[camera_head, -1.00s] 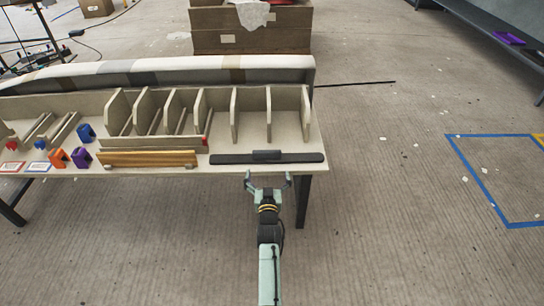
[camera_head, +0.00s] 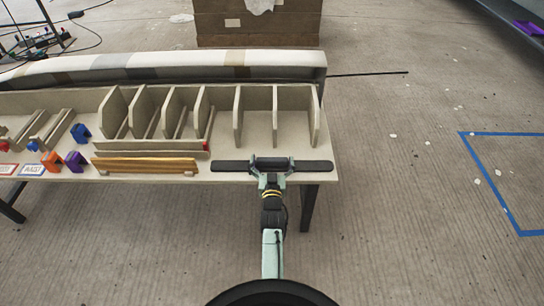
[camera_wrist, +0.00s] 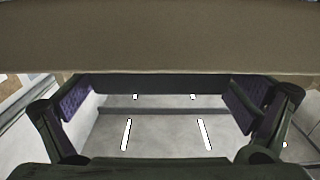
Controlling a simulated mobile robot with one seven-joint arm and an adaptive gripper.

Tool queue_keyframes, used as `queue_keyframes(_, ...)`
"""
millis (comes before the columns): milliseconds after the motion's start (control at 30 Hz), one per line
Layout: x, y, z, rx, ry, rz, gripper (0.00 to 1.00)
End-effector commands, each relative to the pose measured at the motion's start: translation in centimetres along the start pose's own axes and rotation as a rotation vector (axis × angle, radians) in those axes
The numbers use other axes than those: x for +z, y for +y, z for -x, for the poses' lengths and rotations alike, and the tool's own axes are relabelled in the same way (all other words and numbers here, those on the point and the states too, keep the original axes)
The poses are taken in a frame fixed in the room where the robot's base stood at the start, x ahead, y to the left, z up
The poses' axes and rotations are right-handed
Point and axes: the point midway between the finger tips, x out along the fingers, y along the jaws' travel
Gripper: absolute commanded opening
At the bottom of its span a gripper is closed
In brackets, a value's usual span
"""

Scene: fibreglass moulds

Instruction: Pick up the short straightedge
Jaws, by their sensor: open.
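A dark straightedge (camera_head: 315,167) with a raised block-like grip (camera_head: 271,162) at its middle lies along the front edge of the work table (camera_head: 225,176). My gripper (camera_head: 271,169) reaches it from the front, its two fingers open at either end of the grip. Whether the fingers touch the grip cannot be told. In the wrist view my open fingers (camera_wrist: 160,102) show purple pads at left and right. A dark bar crosses between them, and a broad beige band fills the top. A longer wooden straightedge (camera_head: 145,164) lies to the left on the table.
Upright dividers (camera_head: 238,120) stand behind the straightedge. Orange, purple and blue blocks (camera_head: 76,161) and small cards (camera_head: 33,169) sit at the left. A long padded roll (camera_head: 180,66) lies behind the table. The floor (camera_head: 400,200) to the right is open.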

Motion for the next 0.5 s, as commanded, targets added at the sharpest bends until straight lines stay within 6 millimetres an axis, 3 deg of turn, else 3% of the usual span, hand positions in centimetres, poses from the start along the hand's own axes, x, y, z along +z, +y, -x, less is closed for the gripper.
queue_keyframes(233,0.07,-0.01,0.06,0.0,0.0,0.0,1.0)
queue_keyframes(500,0.06,-0.01,0.05,0.0,0.0,0.0,0.82)
